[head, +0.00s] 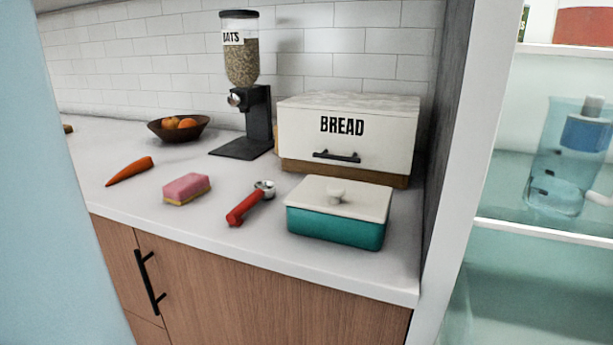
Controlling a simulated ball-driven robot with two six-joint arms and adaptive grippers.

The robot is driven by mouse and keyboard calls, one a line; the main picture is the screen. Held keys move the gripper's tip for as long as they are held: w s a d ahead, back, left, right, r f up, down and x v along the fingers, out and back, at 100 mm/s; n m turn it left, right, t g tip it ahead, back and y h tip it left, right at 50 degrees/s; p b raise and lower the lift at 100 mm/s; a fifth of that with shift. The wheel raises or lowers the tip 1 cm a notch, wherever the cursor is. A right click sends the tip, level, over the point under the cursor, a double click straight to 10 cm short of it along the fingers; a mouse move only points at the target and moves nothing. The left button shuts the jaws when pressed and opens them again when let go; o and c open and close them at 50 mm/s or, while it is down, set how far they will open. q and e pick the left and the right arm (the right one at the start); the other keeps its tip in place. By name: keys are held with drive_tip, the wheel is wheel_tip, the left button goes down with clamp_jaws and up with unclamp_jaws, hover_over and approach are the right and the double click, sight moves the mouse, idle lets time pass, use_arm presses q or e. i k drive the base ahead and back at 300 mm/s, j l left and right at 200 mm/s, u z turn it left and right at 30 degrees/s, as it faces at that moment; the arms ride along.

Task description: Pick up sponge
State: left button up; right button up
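The sponge (187,188) is a small block with a pink top and a yellow underside. In the head view it lies flat on the white countertop (150,222), left of the middle and near the front edge. It sits between a carrot and a red-handled scoop and touches neither. Nothing covers it. Neither my left nor my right gripper shows in this view.
A carrot (130,171) lies left of the sponge, a red scoop (249,204) right. Further right stand a teal butter dish (337,228) and bread box (345,140). Behind are an oats dispenser (242,100) and fruit bowl (160,130). Open shelves (540,226) stand at right.

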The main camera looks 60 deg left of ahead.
sight(183, 190)
drive_tip(key=u, duration=2.55)
drive_tip(key=j+u, duration=0.15)
drive_tip(key=u, duration=0.3)
